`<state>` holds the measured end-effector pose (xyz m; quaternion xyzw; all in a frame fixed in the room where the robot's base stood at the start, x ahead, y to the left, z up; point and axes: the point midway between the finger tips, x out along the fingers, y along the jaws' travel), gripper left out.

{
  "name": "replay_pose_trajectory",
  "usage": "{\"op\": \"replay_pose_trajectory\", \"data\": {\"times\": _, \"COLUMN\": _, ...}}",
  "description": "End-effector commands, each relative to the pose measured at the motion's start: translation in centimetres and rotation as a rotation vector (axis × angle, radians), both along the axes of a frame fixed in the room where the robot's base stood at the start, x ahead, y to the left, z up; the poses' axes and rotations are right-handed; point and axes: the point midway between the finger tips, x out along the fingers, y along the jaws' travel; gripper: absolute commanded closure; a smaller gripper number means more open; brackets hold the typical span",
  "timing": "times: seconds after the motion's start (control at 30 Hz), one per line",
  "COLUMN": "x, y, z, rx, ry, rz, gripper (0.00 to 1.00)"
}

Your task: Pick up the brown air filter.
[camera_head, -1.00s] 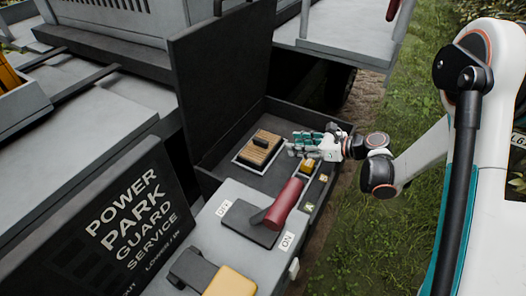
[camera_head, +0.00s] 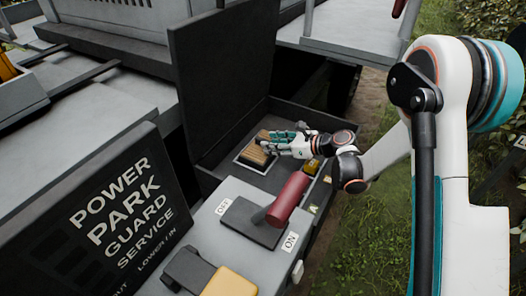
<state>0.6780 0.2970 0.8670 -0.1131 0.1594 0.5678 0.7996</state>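The brown air filter (camera_head: 254,154) is a ribbed block lying in a light-rimmed square recess inside the open dark compartment, in the middle of the view. My gripper (camera_head: 272,142) reaches in from the right, with teal-and-white fingers over the filter's right part. The fingers hide that part of the filter. Whether they touch it, and how far they are spread, I cannot tell.
The compartment's dark lid (camera_head: 222,80) stands upright behind and to the left. In front are a red handle (camera_head: 288,198) between OFF and ON labels and a yellow block (camera_head: 229,282). A small yellow part (camera_head: 312,165) sits under my wrist. Grass lies to the right.

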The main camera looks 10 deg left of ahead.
Motion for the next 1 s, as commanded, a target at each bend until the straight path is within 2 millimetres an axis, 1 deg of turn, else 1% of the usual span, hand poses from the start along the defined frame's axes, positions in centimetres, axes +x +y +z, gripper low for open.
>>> {"op": "replay_pose_trajectory", "data": {"times": 0.1, "x": 0.0, "y": 0.0, "z": 0.1, "rx": 0.0, "ry": 0.0, "rz": 0.0, "gripper": 0.62}}
{"op": "replay_pose_trajectory", "data": {"times": 0.13, "x": 0.0, "y": 0.0, "z": 0.1, "rx": 0.0, "ry": 0.0, "rz": 0.0, "gripper": 0.64}}
{"op": "replay_pose_trajectory", "data": {"times": 0.17, "x": 0.0, "y": 0.0, "z": 0.1, "rx": 0.0, "ry": 0.0, "rz": 0.0, "gripper": 0.71}}
{"op": "replay_pose_trajectory", "data": {"times": 0.2, "x": 0.0, "y": 0.0, "z": 0.1, "rx": 0.0, "ry": 0.0, "rz": 0.0, "gripper": 0.8}}
{"op": "replay_pose_trajectory", "data": {"times": 0.3, "x": 0.0, "y": 0.0, "z": 0.1, "rx": 0.0, "ry": 0.0, "rz": 0.0, "gripper": 1.0}}
{"op": "replay_pose_trajectory", "data": {"times": 0.63, "x": 0.0, "y": -0.1, "z": 0.1, "rx": 0.001, "ry": 0.0, "rz": 0.0, "gripper": 1.0}}
{"op": "replay_pose_trajectory", "data": {"times": 0.77, "x": 0.0, "y": -0.1, "z": 0.5, "rx": 0.001, "ry": 0.0, "rz": 0.0, "gripper": 1.0}}
{"op": "replay_pose_trajectory", "data": {"times": 0.87, "x": 0.0, "y": -0.1, "z": 1.2, "rx": 0.001, "ry": 0.0, "rz": 0.0, "gripper": 1.0}}
{"op": "replay_pose_trajectory", "data": {"times": 1.0, "x": -0.1, "y": -0.1, "z": 3.3, "rx": 0.001, "ry": 0.0, "rz": 0.0, "gripper": 1.0}}
